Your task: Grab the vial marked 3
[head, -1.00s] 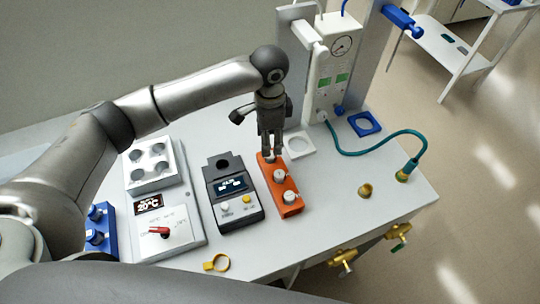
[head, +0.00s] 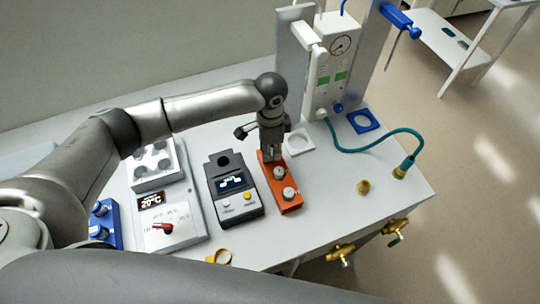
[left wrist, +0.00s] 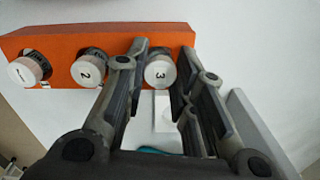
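The orange rack (head: 292,208) stands on the bench and shows along the top of the left wrist view (left wrist: 115,38). It holds three white-capped vials in a row: vial 1 (left wrist: 27,71), vial 2 (left wrist: 88,70) and vial 3 (left wrist: 160,72). In the head view two caps show, and the far end of the rack is covered by my left gripper (head: 271,157). In the left wrist view that gripper is open, with one finger on each side of vial 3's cap. A narrow gap shows at the right finger; contact at the left is unclear.
A dark device with a display (head: 235,184) stands just left of the rack. Further left is a white heater panel (head: 172,228). A white square holder (head: 299,141) and a teal hose (head: 375,147) lie to the right. The bench right of the rack is mostly clear.

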